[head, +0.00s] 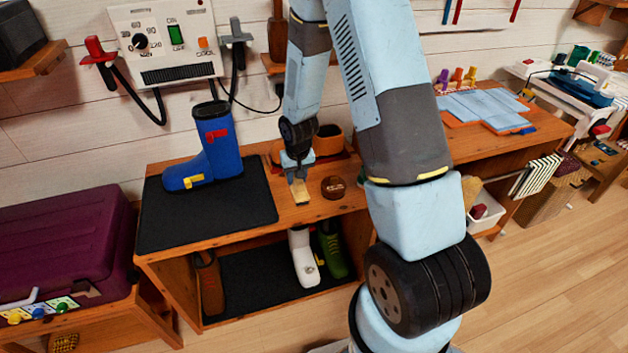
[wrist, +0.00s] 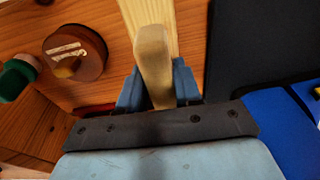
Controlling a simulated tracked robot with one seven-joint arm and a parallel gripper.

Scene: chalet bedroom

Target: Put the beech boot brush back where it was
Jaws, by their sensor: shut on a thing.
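My gripper (head: 297,177) is over the wooden bench top (head: 290,214), just right of the black mat. It is shut on the pale beech boot brush (head: 300,192). In the wrist view, the brush's rounded beech handle (wrist: 152,55) stands between the two blue fingers of my gripper (wrist: 158,88). A paler, straight-edged wooden part shows behind the handle. The brush is at or close above the bench top; I cannot tell whether it touches. Its underside is hidden.
A round brown tin (head: 333,187) stands right of the brush, also in the wrist view (wrist: 75,53). A blue boot (head: 215,150) stands on the black mat (head: 190,215) to the left. A green object (wrist: 17,80) lies beyond the tin. Several boots stand on the lower shelf.

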